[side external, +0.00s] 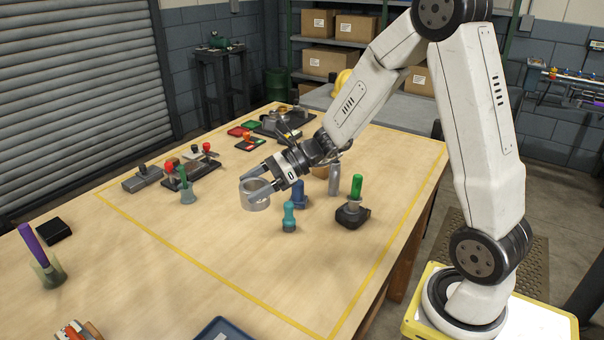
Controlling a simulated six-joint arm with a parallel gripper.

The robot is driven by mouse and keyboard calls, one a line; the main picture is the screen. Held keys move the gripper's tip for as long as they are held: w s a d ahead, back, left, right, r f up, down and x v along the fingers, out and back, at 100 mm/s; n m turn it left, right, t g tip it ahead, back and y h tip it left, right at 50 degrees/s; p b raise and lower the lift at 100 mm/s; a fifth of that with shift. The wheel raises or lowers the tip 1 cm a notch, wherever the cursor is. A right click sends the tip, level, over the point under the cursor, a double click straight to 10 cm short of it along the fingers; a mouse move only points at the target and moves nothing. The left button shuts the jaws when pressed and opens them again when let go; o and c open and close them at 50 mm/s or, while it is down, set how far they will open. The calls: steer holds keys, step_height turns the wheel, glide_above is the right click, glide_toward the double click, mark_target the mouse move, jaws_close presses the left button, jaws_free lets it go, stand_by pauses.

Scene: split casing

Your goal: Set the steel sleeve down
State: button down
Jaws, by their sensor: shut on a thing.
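The steel sleeve (256,201) is a short, wide grey ring, open at the top, near the middle of the table. My gripper (262,181) reaches it from the upper right. Its fingers are shut on the sleeve's upper wall. The sleeve looks upright. I cannot tell whether its bottom touches the wooden table (190,265) or hangs just above it.
Right of the sleeve stand a teal peg (289,218), a blue peg (299,196), a grey cylinder (334,179) and a green-handled piece in a dark base (353,212). A grey-green holder (187,190) stands to the left. The table toward the front is clear inside the yellow line.

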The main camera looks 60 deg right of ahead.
mark_target(244, 180)
steer(key=w+r+m+t+h, duration=0.1)
steer(key=m, duration=0.1)
steer(key=w+r+m+t+h, duration=0.1)
steer(key=w+m+t+h, duration=0.1)
steer(key=shift+d+r, duration=0.1)
steer(key=shift+w+d+r+m+t+h, duration=0.1)
steer(key=shift+d+r+m+t+h, duration=0.1)
steer(key=shift+m+t+h, duration=0.5)
steer(key=shift+d+r+m+t+h, duration=0.2)
steer(key=shift+m+t+h, duration=0.1)
steer(key=shift+m+h, duration=0.75)
steer(key=shift+h, duration=0.25)
steer(key=shift+r, duration=0.1)
